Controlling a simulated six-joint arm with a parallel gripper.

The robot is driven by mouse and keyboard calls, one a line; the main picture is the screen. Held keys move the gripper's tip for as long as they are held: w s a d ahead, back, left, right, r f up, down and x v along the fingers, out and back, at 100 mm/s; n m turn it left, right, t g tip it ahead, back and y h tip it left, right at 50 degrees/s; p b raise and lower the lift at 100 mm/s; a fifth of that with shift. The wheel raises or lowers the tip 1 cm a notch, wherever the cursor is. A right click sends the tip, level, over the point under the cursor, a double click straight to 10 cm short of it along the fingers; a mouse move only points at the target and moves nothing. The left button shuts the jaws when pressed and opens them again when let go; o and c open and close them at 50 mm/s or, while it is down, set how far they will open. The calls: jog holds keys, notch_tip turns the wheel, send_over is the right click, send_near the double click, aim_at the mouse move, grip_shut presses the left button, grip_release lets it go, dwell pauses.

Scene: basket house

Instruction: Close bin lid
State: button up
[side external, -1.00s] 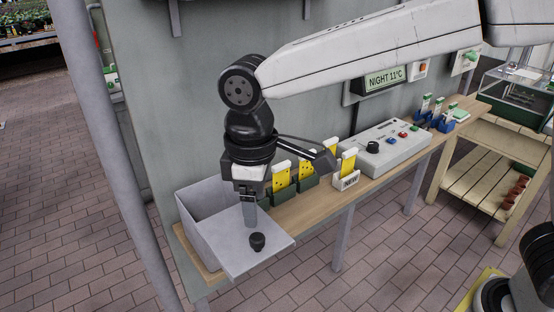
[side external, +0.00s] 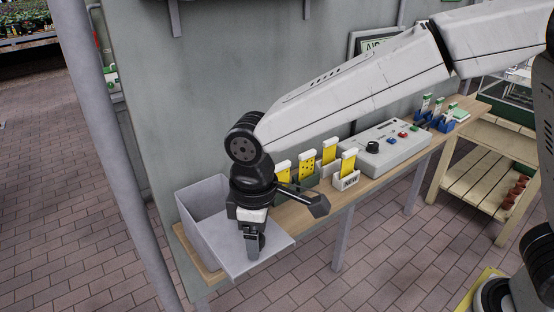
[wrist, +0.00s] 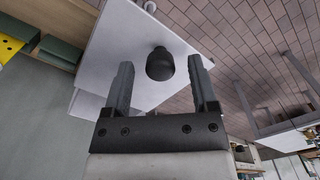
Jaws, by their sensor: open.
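The grey bin (side external: 190,232) stands at the left end of the wooden shelf. Its lid (side external: 275,243) is open, folded down toward the front and lying about flat in the side view. The lid's black knob (wrist: 160,64) shows in the wrist view, between and just beyond my fingertips. My gripper (side external: 252,253) points down over the lid and hides the knob in the side view. In the wrist view my gripper (wrist: 161,72) is open, with one finger on each side of the knob and gaps visible.
Yellow cards in green holders (side external: 306,170) and a white-labelled holder (side external: 346,181) stand on the shelf right of the bin. A control box (side external: 390,148) with a black dial is further right. The wall is close behind; the brick floor in front is clear.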

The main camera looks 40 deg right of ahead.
jog(key=shift+f, duration=0.2)
grip_shut()
dwell(1.4)
